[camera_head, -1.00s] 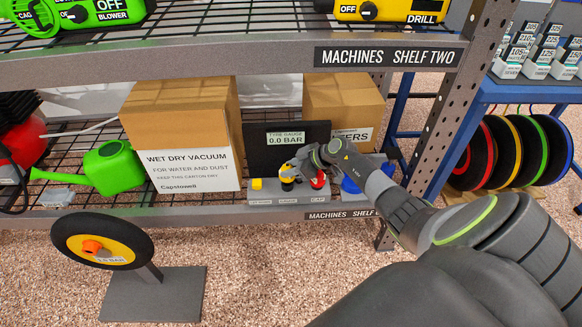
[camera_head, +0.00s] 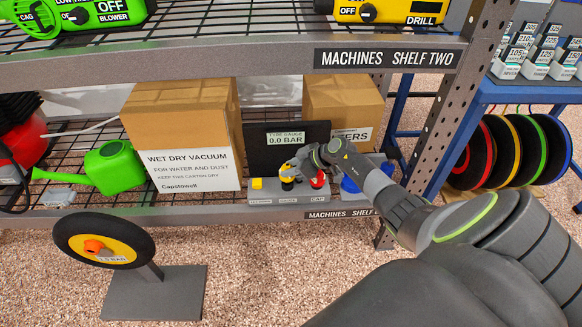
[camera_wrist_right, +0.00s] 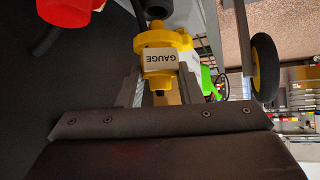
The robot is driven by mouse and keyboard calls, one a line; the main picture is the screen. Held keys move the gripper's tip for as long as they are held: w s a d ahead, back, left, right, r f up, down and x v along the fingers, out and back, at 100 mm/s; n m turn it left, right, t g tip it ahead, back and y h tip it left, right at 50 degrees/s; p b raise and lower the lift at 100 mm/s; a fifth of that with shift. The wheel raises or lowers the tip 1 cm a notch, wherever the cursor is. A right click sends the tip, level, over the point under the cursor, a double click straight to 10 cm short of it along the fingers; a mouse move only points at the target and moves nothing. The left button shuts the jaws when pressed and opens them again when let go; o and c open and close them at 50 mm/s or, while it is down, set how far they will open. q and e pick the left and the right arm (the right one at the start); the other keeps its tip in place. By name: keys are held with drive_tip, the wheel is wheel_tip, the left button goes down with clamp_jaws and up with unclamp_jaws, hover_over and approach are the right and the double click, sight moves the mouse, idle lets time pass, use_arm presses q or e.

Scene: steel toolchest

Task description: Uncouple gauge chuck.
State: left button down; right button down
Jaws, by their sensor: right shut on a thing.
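The gauge chuck (camera_head: 287,172) is yellow with a dark end and stands at the grey dock (camera_head: 290,196) on the lower shelf. In the right wrist view the chuck (camera_wrist_right: 160,58) carries a white GAUGE label. My right gripper (camera_head: 298,168) is shut on it, with one finger on each side; the fingers also show in the wrist view (camera_wrist_right: 160,82). In the head view the gripper partly hides the chuck. The tyre gauge display (camera_head: 287,139) behind reads 0.0 BAR. My left gripper is not in view.
A carton (camera_head: 185,135) stands left of the dock. The shelf above (camera_head: 230,72) overhangs. A wheel (camera_head: 137,238) on a stand is at front left, with open floor beside it.

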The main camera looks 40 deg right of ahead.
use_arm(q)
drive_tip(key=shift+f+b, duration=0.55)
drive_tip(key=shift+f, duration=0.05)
use_arm(e)
drive_tip(key=shift+f, duration=1.55)
drive_tip(key=c, duration=0.9)
unclamp_jaws()
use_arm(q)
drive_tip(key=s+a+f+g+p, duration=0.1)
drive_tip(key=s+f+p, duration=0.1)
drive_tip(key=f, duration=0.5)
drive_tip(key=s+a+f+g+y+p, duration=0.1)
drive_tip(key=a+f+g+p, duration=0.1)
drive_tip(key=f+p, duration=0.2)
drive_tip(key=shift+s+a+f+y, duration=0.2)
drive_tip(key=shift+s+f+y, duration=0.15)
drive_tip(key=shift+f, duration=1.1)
use_arm(e)
drive_tip(key=shift+v, duration=8.75)
drive_tip(key=shift+f, duration=0.1)
